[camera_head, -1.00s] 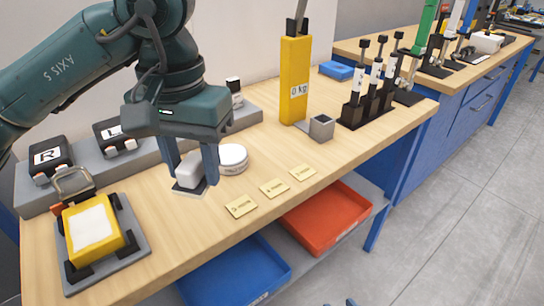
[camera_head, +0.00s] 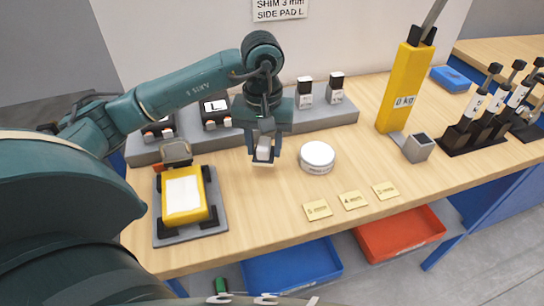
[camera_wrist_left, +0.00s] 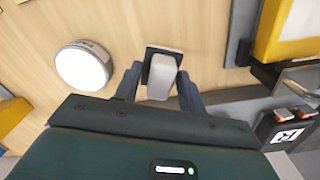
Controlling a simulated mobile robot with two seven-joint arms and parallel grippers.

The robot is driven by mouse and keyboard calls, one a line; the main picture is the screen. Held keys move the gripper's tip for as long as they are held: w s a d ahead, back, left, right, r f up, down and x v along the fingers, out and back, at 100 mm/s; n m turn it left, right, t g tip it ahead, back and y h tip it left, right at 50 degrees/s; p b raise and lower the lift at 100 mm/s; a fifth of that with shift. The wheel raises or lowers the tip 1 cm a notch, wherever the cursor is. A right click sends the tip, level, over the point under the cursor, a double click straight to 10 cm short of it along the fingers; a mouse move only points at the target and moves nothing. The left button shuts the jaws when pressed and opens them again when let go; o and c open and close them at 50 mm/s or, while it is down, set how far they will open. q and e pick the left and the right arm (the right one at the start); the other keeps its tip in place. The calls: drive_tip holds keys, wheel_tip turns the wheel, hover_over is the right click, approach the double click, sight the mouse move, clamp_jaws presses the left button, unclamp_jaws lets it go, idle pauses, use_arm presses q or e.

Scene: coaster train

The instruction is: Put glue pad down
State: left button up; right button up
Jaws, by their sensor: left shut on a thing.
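The glue pad, which I take to be the light grey block (camera_head: 263,152) with a thin flat plate under it, is between the fingers of my left gripper (camera_head: 264,157). In the left wrist view the block (camera_wrist_left: 161,74) sits between both fingertips, and its plate (camera_wrist_left: 166,52) looks dark. My left gripper is shut on the block and points down over the bench. I cannot tell whether the plate touches the wood. My right gripper is not in view.
A round white tin (camera_head: 317,156) stands just right of the pad. A yellow block in a grey fixture (camera_head: 217,226) lies to the left. A grey rail (camera_head: 330,117) with dispensers runs behind. Label cards (camera_head: 352,201) lie near the front edge. Bare wood (camera_head: 262,195) lies in front of the pad.

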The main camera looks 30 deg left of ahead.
sight(265, 159)
use_arm(q)
wheel_tip(265, 159, down, 4)
drive_tip(key=shift+r, duration=0.1)
drive_tip(key=shift+f, duration=0.3)
drive_tip(key=o, duration=0.5)
drive_tip(key=shift+f, duration=0.1)
drive_tip(key=o, duration=0.4)
drive_tip(key=shift+o, duration=0.2)
